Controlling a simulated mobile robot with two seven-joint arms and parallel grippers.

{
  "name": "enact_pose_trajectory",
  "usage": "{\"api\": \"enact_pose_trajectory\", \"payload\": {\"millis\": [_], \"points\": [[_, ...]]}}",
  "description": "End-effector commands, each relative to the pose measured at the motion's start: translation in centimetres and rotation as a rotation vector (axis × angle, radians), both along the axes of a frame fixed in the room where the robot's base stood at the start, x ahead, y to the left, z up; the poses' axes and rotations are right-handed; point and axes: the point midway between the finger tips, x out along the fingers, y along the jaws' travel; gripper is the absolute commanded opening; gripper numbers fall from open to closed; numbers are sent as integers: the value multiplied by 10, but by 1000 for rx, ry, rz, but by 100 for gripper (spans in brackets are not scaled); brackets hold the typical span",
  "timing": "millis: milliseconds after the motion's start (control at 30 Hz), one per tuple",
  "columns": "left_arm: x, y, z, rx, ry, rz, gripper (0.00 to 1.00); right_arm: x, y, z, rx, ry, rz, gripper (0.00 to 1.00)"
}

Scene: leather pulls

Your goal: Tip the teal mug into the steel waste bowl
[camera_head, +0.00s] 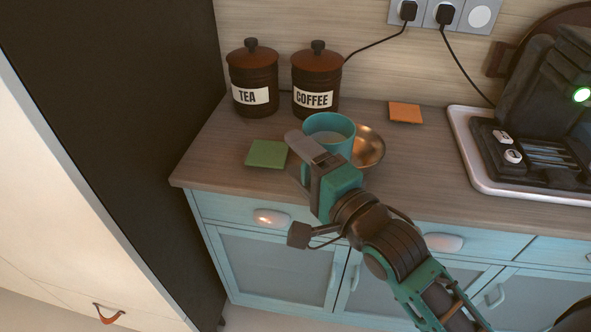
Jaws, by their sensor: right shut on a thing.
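The teal mug (330,124) is on the counter side near the middle of the view, its open mouth facing up and its body about upright. My right gripper (301,157) is shut on the mug from the front left, and its fingers and wrist hide much of the mug's lower part. I cannot tell whether the mug's base touches the counter. The steel waste bowl (370,147), shiny with a warm tint, sits just right of the mug and partly behind it. The mug overlaps the bowl's left side in the picture. My left gripper is not in view.
Tea (253,82) and coffee (316,82) canisters stand behind the mug. A green coaster (267,154) lies left of it, an orange coaster (405,113) behind right. A coffee machine (541,100) on a tray (466,143) fills the right. Counter between bowl and tray is clear.

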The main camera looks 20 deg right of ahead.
Motion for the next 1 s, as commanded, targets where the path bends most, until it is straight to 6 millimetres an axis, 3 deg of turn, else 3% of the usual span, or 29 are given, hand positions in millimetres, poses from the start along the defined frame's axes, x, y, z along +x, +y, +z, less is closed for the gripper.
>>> {"api": "enact_pose_trajectory", "payload": {"millis": [367,1000], "points": [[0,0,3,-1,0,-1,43,-8,20,-9,-13,-17,274,19],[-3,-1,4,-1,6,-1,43,-7,3,-16,26,12,389,19]]}}
